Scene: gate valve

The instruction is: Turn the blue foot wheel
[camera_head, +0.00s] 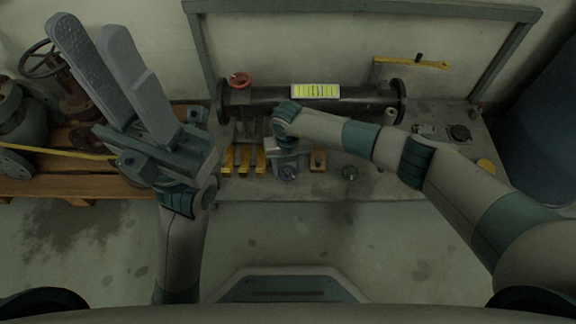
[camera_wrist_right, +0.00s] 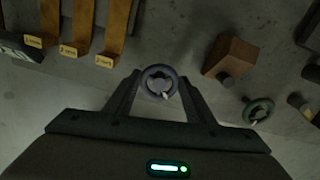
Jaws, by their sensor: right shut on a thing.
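The blue foot wheel (camera_wrist_right: 148,72) is a small blue-grey handwheel with a pale pointer at its rim. In the right wrist view it sits between the two fingers of my right gripper (camera_wrist_right: 160,84), which is shut on it. In the head view the wheel (camera_head: 288,174) shows low at the bench front, just below my right gripper (camera_head: 287,160), whose fingers are mostly hidden there. My left gripper (camera_head: 92,32) is raised at the upper left, its two long grey fingers apart and empty, away from the wheel.
A green wheel (camera_wrist_right: 258,110) is right of the blue one, beyond a brown block (camera_wrist_right: 230,58). Yellow tagged levers (camera_head: 244,158) stand to the left. A dark pipe (camera_head: 355,104) with a red handwheel (camera_head: 240,80) runs behind. The floor in front is clear.

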